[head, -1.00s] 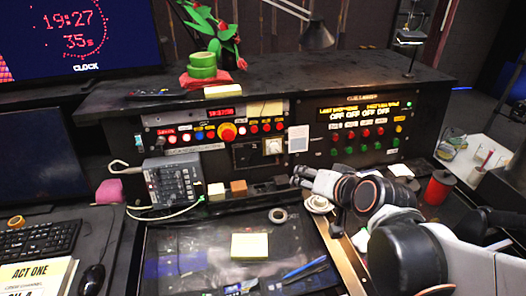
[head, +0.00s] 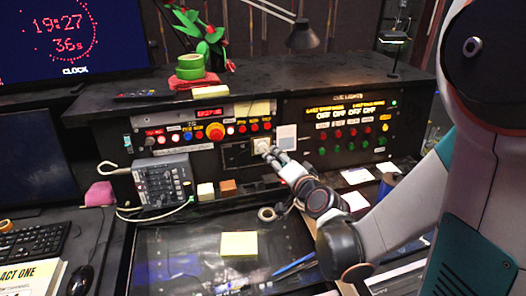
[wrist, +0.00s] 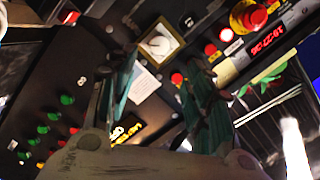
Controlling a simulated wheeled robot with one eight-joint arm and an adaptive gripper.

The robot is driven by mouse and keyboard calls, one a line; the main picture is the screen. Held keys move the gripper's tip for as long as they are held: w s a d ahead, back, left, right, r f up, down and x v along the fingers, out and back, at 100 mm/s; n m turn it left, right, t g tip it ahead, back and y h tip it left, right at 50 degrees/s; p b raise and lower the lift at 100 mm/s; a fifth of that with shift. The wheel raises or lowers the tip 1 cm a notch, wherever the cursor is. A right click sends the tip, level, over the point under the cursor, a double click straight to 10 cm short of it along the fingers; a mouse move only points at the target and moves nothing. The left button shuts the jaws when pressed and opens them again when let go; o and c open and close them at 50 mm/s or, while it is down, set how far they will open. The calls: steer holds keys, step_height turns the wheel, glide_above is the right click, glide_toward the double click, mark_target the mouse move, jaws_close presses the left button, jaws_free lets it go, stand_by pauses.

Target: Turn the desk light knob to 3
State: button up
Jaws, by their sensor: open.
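The desk light knob is a pale round knob on a square, brass-edged plate (head: 261,146), set in the dark console panel. It also shows at the top middle of the wrist view (wrist: 158,43). My gripper (head: 273,155) is just in front of the plate, at its lower right in the head view. In the wrist view my gripper (wrist: 155,70) has its two teal fingers apart, with the knob beyond and between the tips. Nothing is held. I cannot tell whether a finger touches the plate. The knob's markings are too small to read.
A white card (head: 286,137) is fixed right of the knob. Red buttons and a large red mushroom button (head: 214,132) sit to the left. The cue lights panel (head: 345,120) is to the right. A tape roll (head: 267,214) and yellow note (head: 238,244) lie below.

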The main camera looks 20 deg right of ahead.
mark_target(263, 148)
steer(key=b+x, duration=0.2)
steer(key=x, duration=0.8)
steer(key=shift+w, duration=0.15)
steer(key=c, duration=1.1)
